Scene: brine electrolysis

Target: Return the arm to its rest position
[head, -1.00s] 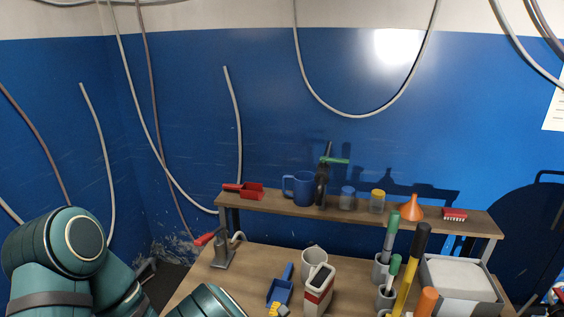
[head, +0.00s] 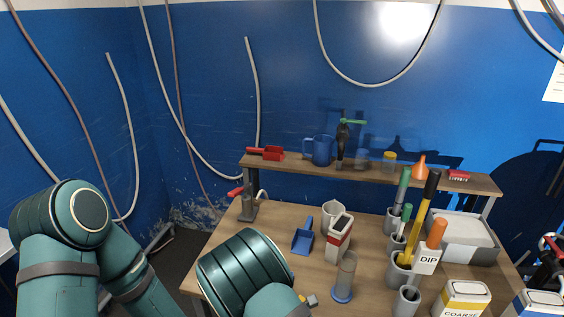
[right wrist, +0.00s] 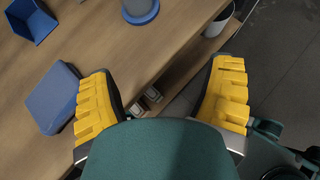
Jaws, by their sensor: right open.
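My right gripper (right wrist: 165,105) shows in the right wrist view with its two yellow-padded fingers spread wide and nothing between them. It is above the front edge of the wooden table (right wrist: 95,45). In the head view a teal link of my arm covers the front left of the table, and the right gripper's fingers cannot be made out there. My other teal arm links stand at the left of the head view. My left gripper is not in view.
Holders with tools (head: 400,275) and labelled boxes (head: 462,298) fill the right. A shelf (head: 370,176) runs behind.

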